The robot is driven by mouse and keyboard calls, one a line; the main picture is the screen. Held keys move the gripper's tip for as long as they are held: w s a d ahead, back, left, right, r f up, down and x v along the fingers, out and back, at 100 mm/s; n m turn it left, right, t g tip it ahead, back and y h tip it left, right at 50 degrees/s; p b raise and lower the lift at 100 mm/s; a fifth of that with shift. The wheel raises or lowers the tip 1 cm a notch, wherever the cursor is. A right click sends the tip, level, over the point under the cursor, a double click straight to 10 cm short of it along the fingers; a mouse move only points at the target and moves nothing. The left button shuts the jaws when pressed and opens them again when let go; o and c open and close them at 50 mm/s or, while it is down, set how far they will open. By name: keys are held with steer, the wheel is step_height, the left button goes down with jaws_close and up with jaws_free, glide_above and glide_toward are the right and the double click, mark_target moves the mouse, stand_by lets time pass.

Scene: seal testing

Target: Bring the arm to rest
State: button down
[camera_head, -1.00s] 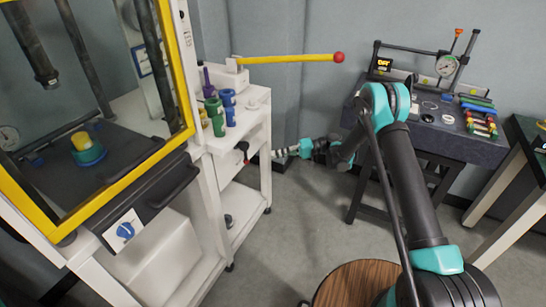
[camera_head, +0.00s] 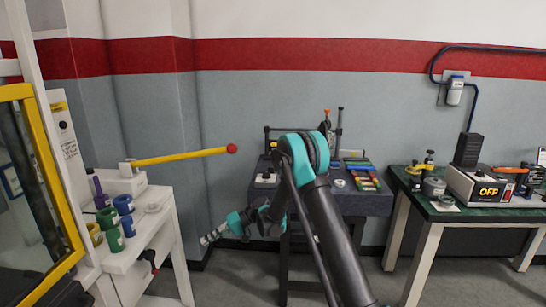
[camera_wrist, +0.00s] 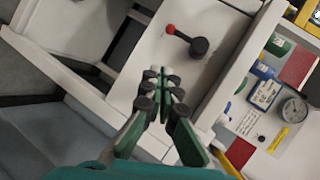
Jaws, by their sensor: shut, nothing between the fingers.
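My arm, black with teal joints, reaches forward over the floor in the head view. My gripper (camera_head: 207,239) is at its far end, just right of the white cart (camera_head: 165,214) and apart from it. In the wrist view my gripper (camera_wrist: 164,82) has its dark-padded fingers together with nothing between them. Beyond the fingers is the cart's white front panel (camera_wrist: 150,52), with a black handle with a red knob (camera_wrist: 188,39). The handle (camera_head: 150,258) also shows on the cart's side in the head view.
A dark bench (camera_head: 350,203) stands behind my arm. A green-topped table (camera_head: 425,207) is at right. A yellow-framed machine (camera_head: 55,170) is at left. Grey floor lies between.

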steer(key=s+d+r+m+t+h, duration=0.1)
steer(key=s+d+r+t+h, duration=0.15)
steer(key=d, duration=0.55)
steer(key=s+d+r+m+t+h, duration=0.1)
steer(key=s+d+r+m+h, duration=0.15)
steer(key=d, duration=0.55)
steer(key=s+d+r+m+t+h, duration=0.1)
steer(key=s+d+r+t, duration=0.15)
steer(key=d, duration=0.55)
steer(key=s+d+f+m+t+h, duration=0.2)
steer(key=s+d+h, duration=0.4)
steer(key=s+d, duration=1.2)
steer(key=d, duration=0.3)
steer(key=shift+s+d+f+t+h, duration=0.15)
steer(key=shift+d+f+t+h, duration=0.1)
steer(key=shift+f+t+h, duration=0.1)
